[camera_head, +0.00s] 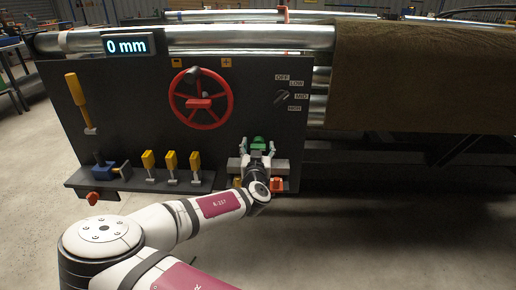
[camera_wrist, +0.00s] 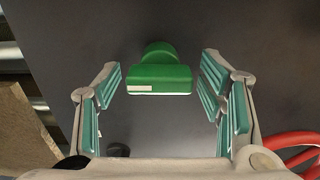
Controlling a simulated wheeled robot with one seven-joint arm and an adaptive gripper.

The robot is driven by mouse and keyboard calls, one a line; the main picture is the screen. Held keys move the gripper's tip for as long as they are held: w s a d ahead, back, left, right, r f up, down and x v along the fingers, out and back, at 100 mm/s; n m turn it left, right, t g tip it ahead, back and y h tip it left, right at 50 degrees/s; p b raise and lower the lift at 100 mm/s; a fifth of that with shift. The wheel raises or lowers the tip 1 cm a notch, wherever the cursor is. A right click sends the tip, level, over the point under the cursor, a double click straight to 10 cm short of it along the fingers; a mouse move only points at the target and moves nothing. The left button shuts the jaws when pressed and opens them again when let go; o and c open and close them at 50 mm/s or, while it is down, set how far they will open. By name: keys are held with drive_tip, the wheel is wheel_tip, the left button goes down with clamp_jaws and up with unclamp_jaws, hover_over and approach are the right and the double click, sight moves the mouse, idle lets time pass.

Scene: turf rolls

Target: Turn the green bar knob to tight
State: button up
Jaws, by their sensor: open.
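The green bar knob (camera_wrist: 160,76) sits on the dark panel, its bar lying level across the wrist view with a white mark at its left end. In the head view the knob (camera_head: 259,142) shows at the panel's lower right, partly hidden by my gripper (camera_head: 258,150). In the wrist view my gripper (camera_wrist: 162,88) is open, with one green-padded finger to each side of the knob. Gaps show between the pads and the bar, so neither finger appears to touch it. No wording for tight or loose is readable around the knob.
A display (camera_head: 127,46) reads 0 mm. A brown roll (camera_head: 425,80) lies at right.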

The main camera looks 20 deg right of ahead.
drive_tip(key=c, duration=1.2)
drive_tip(key=shift+o, duration=0.2)
drive_tip(key=shift+n, duration=0.3)
drive_tip(key=n, duration=0.3)
drive_tip(key=shift+n, duration=0.3)
drive_tip(key=n, duration=0.4)
drive_tip(key=shift+a+n, duration=0.1)
drive_tip(key=shift+n, duration=0.2)
drive_tip(key=n, duration=0.4)
drive_tip(key=shift+f+n, duration=0.15)
drive_tip(key=shift+n, duration=0.15)
drive_tip(key=shift+a+n, duration=0.1)
drive_tip(key=shift+n, duration=2.2)
drive_tip(key=shift+f, duration=0.1)
